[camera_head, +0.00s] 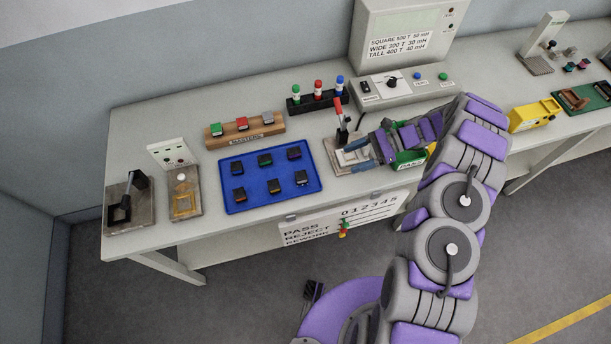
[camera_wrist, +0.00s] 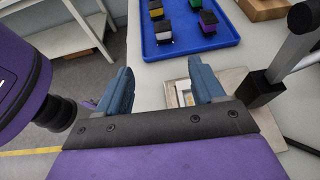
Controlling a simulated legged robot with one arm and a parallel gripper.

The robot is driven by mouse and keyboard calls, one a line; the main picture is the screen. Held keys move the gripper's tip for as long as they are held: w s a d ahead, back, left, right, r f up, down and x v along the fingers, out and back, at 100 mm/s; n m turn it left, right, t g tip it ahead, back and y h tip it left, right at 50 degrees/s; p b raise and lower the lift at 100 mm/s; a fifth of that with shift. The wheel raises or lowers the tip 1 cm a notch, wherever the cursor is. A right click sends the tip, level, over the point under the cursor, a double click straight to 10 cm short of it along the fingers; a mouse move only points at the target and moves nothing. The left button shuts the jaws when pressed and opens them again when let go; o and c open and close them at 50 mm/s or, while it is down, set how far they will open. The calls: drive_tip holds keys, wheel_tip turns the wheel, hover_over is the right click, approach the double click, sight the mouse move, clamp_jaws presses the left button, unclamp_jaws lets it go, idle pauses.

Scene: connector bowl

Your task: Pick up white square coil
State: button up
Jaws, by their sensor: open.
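My gripper (camera_head: 352,157) is open, with its two blue fingers apart over the right part of the bench, near the front edge. It also shows in the wrist view (camera_wrist: 160,75), with nothing held between the fingers. A block with a black top and a white side (camera_wrist: 164,38) sits on the blue tray (camera_wrist: 222,40), beyond the fingertips; it may be the white square coil. Under the right finger lies a pale plate fixture (camera_wrist: 232,78) with a light square frame, partly hidden by the finger.
The blue tray (camera_head: 232,203) holds several dark blocks. Behind it stand a wooden rack (camera_head: 243,139) and a black rack of coloured plungers (camera_head: 318,104). A meter box (camera_head: 405,92) is at the back. A green bin (camera_head: 410,158) is beside my arm; a yellow bin (camera_head: 535,115) is further right.

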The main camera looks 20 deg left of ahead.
drive_tip(key=b, duration=0.1)
approach(303, 175)
drive_tip(key=x, duration=0.3)
drive_tip(key=shift+s+f, duration=0.15)
drive_tip(key=shift+f, duration=0.3)
drive_tip(key=shift+s+a+f, duration=0.1)
drive_tip(key=shift+s+f, duration=0.1)
drive_tip(key=shift+s, duration=0.2)
drive_tip(key=x, duration=0.4)
drive_tip(key=w+a+b+x, duration=0.1)
drive_tip(key=x, duration=0.1)
drive_tip(key=shift+s+a+r, duration=0.15)
drive_tip(key=shift+a, duration=0.1)
drive_tip(key=shift+d, duration=0.35)
drive_tip(key=shift+d+r, duration=0.1)
drive_tip(key=shift+d, duration=0.15)
drive_tip(key=shift+c, duration=1.1)
drive_tip(key=shift+a, duration=0.4)
drive_tip(key=c, duration=0.8)
drive_tip(key=shift+d, duration=0.1)
drive_tip(key=shift+c, duration=0.2)
drive_tip(key=shift+d, duration=0.1)
